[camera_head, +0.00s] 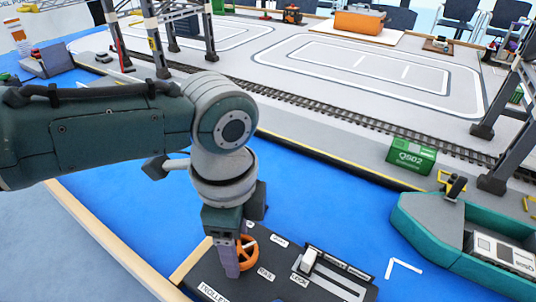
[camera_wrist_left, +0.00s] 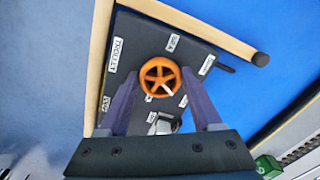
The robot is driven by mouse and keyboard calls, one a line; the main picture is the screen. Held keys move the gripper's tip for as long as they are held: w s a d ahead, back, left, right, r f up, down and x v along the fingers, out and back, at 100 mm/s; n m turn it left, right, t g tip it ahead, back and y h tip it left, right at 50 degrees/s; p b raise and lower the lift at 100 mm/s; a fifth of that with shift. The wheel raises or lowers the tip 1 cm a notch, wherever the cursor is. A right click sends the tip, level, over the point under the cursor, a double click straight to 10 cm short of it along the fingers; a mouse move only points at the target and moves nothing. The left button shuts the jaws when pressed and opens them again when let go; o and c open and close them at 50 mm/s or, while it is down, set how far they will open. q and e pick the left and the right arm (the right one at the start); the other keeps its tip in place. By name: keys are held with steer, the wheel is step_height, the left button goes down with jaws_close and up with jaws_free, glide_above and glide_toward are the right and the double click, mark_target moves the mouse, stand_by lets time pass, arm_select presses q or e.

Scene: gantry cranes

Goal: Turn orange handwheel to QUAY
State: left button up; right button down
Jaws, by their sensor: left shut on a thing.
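The orange handwheel (camera_head: 249,254) sits on a black control panel (camera_head: 236,285) at the bottom middle of the head view. My left gripper (camera_head: 236,268) points down at it and hides its left part. In the left wrist view the handwheel (camera_wrist_left: 160,77) shows as a spoked ring with a pale pointer mark toward the lower right. My left gripper's purple fingers (camera_wrist_left: 159,79) stand on either side of the rim, shut on the handwheel. White labels surround the wheel; TROLLEY is legible, but I cannot make out which one says QUAY. My right gripper is out of view.
A slider with a pale knob (camera_head: 310,260) stands right of the wheel on the panel. A wooden edge (camera_head: 110,242) runs along the left. A teal boat (camera_head: 430,234) and a green container (camera_head: 411,156) are to the right.

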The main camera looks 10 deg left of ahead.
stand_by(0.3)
arm_select(q)
steer(key=o, duration=1.4)
steer(key=shift+c, duration=0.2)
step_height(320, 180, up, 10)
steer(key=p, duration=0.3)
